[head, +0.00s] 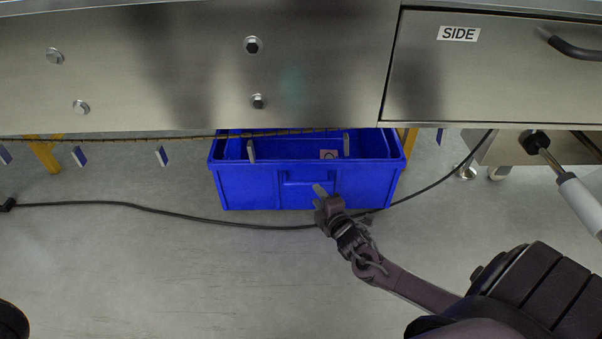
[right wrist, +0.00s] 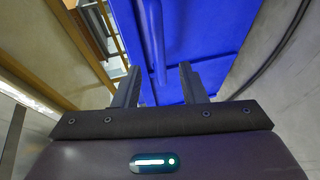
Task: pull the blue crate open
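The blue crate (head: 248,188) stands on the floor, partly under the steel machine. Its front wall, with a raised middle panel, faces me, and its back part is hidden under the machine. My right gripper (head: 320,190) is at the middle of this front wall, low in front of the panel. In the right wrist view, the gripper's fingers (right wrist: 160,72) are apart, with the blue crate wall (right wrist: 205,30) beyond them. A blue bar or rim of the crate (right wrist: 154,40) lines up with the gap between the fingers; contact cannot be told. My left gripper is out of view.
The steel machine body (head: 160,80) overhangs the crate, with a drawer marked SIDE (head: 490,85) at right. A black cable (head: 150,208) lies across the floor in front of the crate. Yellow legs (head: 42,153) stand at left. Floor in front is mostly clear.

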